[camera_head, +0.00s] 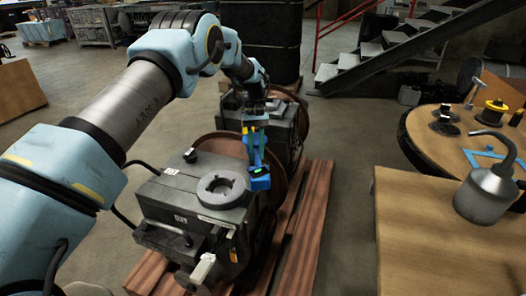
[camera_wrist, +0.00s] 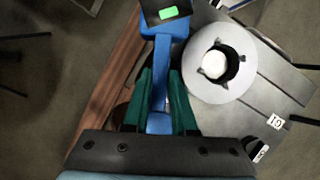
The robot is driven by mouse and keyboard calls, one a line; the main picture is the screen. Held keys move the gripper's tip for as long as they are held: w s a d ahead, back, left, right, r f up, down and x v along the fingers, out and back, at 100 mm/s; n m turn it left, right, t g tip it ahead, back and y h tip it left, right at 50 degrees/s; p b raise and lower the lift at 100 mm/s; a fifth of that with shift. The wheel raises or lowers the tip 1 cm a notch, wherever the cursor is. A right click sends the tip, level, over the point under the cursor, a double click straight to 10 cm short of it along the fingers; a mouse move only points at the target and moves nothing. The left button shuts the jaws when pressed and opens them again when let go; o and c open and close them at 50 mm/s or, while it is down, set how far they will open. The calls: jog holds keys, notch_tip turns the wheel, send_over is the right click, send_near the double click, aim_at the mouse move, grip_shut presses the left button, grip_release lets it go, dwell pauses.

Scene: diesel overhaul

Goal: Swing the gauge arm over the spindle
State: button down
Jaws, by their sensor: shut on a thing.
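The blue gauge arm (camera_head: 254,150) stands over the edge of the near grey machine, its blue head (camera_head: 260,182) with a green display at the lower end. My gripper (camera_wrist: 160,75) is shut on the gauge arm, with its green fingers on both sides of the blue bar (camera_wrist: 161,60). The spindle appears to be the pale centre (camera_wrist: 214,64) inside a grey ring (camera_head: 221,188) on the machine top. The gauge head is beside the ring, to its right in the head view and to its left in the wrist view, not over it. Its height above the machine is unclear.
The near machine (camera_head: 165,200) sits on a reddish wooden pallet (camera_head: 305,225), with a second machine behind it. A wooden bench (camera_head: 420,235) with a grey oil can (camera_head: 485,195) is at the right. A round table and metal stairs are beyond. Floor between pallet and bench is clear.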

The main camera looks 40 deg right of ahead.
jog(key=w+a+m+t+y, duration=0.1)
jog(key=w+a+m+t, duration=0.2)
jog(key=m, duration=0.6)
jog(key=shift+w+a+y, duration=0.2)
jog(key=shift+w+y, duration=0.2)
jog(key=shift+w, duration=0.75)
jog(key=shift+w+m, duration=0.1)
jog(key=shift+m, duration=0.2)
jog(key=c, duration=0.7)
grip_release()
jog(key=b+v, duration=0.1)
jog(key=v, duration=0.9)
jog(key=shift+d+r+b, duration=0.2)
jog(key=shift+r+b, duration=0.2)
